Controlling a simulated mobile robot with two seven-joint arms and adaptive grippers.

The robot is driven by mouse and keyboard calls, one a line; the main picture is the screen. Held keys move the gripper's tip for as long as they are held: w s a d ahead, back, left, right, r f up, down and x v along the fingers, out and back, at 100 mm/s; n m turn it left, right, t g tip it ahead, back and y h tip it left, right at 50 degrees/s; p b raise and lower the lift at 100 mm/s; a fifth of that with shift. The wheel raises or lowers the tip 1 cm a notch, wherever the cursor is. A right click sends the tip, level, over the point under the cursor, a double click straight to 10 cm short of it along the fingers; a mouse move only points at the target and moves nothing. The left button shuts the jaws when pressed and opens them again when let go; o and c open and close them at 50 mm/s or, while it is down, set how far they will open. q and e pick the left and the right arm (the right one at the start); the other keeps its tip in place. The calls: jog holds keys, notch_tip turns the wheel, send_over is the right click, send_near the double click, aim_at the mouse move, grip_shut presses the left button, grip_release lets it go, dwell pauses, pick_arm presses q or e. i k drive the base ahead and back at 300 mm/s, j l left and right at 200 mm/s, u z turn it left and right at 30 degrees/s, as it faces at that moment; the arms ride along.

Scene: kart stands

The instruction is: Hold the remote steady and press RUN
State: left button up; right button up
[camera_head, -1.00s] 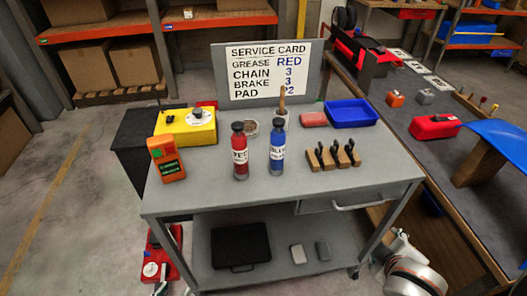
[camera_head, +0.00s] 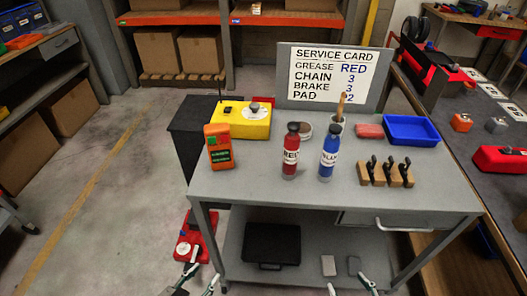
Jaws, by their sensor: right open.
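An orange handheld remote (camera_head: 219,147) stands at the left of the grey cart top (camera_head: 255,192). It has green and red patches near its top and a dark panel with green lettering, too small to read, so I cannot make out RUN. My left gripper (camera_head: 203,268) shows at the bottom edge, low in front of the cart and below the remote. Its two fingers are apart with nothing between them. My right gripper (camera_head: 347,280) shows at the bottom edge, right of the left one, open and empty. Both are well away from the remote.
A yellow box (camera_head: 231,124) with a dial and antenna sits behind the remote. A red bottle (camera_head: 291,151) and a blue bottle (camera_head: 328,153) stand to its right. A sign (camera_head: 330,94), blue tray (camera_head: 411,131) and wooden holder (camera_head: 386,177) are further right. The cart's front strip is clear.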

aim_at(212, 140)
jog(key=i+j, duration=0.1)
jog(key=j, duration=0.35)
jog(key=i+j, duration=0.1)
jog(key=j, duration=0.75)
jog(key=i, duration=0.05)
